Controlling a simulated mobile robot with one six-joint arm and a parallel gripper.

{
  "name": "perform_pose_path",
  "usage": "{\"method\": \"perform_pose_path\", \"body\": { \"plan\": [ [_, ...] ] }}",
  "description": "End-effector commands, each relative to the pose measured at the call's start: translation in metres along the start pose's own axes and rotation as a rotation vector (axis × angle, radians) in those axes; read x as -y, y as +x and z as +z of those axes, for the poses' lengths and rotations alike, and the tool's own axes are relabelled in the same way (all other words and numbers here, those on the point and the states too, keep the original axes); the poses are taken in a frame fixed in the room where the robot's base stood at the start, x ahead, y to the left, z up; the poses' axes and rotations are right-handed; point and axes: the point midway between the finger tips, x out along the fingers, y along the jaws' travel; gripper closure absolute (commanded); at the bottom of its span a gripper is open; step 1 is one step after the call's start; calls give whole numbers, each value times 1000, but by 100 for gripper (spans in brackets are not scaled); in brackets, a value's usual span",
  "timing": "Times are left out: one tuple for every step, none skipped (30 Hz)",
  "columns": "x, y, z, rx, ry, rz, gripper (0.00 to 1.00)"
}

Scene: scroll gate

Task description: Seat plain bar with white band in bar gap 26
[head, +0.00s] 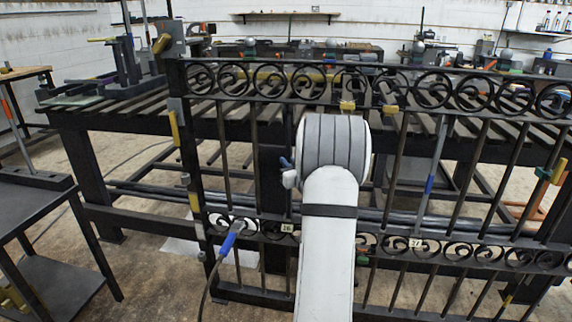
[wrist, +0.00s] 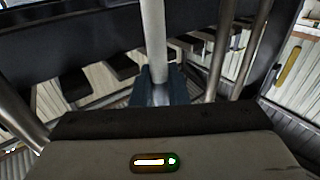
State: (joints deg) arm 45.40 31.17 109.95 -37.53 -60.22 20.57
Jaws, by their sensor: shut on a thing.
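My gripper (wrist: 158,84) shows in the wrist view, its dark blue-grey jaws shut around a pale grey upright bar (wrist: 153,35). The bar runs up out of the top of that view. I cannot make out a separate white band on it. The black scroll gate (head: 300,80) stands in front of me. The small label 26 (head: 287,228) is on its lower rail just left of my arm. The gap itself is largely hidden by my arm.
Label 27 (head: 415,243) is on the lower rail to the right. A bar with a blue band (head: 430,184) stands right of my arm. A blue-handled tool with a cable (head: 230,239) is at the lower left. A dark side table (head: 35,192) stands at the left.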

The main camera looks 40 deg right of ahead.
Motion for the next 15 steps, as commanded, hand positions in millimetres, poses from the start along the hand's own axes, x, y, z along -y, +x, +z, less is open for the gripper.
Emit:
{"method": "perform_pose_path", "body": {
  "plan": [
    [0,0,2,3,0,0,100],
    [0,0,2,4,0,0,100],
    [0,0,2,5,1,0,100],
    [-1,1,2,6,1,0,100],
    [-1,1,2,7,2,0,100],
    [-1,2,2,8,3,0,100],
    [-1,2,2,9,4,0,100],
    [-2,2,2,11,5,0,100],
    [-2,3,2,13,6,0,100],
    [-2,4,2,14,7,0,100],
    [-3,4,2,16,8,0,100],
    [-3,5,2,18,10,0,100],
    [-4,5,2,20,11,0,100],
    [-4,6,2,21,12,0,100],
    [-4,6,3,23,13,0,100]
  ]
}}
